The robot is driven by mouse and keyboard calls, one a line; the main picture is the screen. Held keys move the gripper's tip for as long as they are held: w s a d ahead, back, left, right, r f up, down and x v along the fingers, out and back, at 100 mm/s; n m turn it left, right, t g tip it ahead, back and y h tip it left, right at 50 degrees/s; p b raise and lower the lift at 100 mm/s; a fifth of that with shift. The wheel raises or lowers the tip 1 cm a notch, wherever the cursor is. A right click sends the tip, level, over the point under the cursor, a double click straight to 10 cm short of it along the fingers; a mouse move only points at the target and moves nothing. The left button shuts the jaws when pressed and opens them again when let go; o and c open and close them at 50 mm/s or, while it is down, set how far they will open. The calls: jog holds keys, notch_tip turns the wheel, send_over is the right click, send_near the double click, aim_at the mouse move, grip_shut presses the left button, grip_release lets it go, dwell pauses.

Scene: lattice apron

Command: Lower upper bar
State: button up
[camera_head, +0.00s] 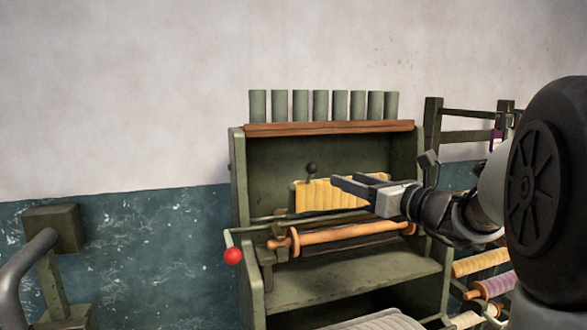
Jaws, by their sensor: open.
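A green open-fronted cabinet (237,180) stands against the wall. Inside it a wooden roller (335,236) runs across above a dark lower strip. A thin greenish bar (262,227) lies just above the roller and joins a pale lever with a red ball (233,256) at the left. Behind is a yellow ribbed panel (315,196), with a black knob (311,168) at its upper left. I cannot tell which of these is the upper bar. My gripper (340,184) reaches in from the right, open and apparently empty, in front of the panel and above the roller. It hides part of the panel.
Several green cylinders (320,105) stand on the cabinet's wooden top edge (330,128). A rack with coloured rolls (482,262) stands at the right. A grey pipe and green post (52,228) are at the lower left. The cabinet's lower shelf (350,282) is mostly bare.

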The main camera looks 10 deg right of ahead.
aim_at(316, 170)
jog(key=p+x, duration=0.2)
jog(key=x, duration=1.3)
jog(key=shift+a, duration=0.15)
jog(key=shift+c, duration=0.4)
grip_shut()
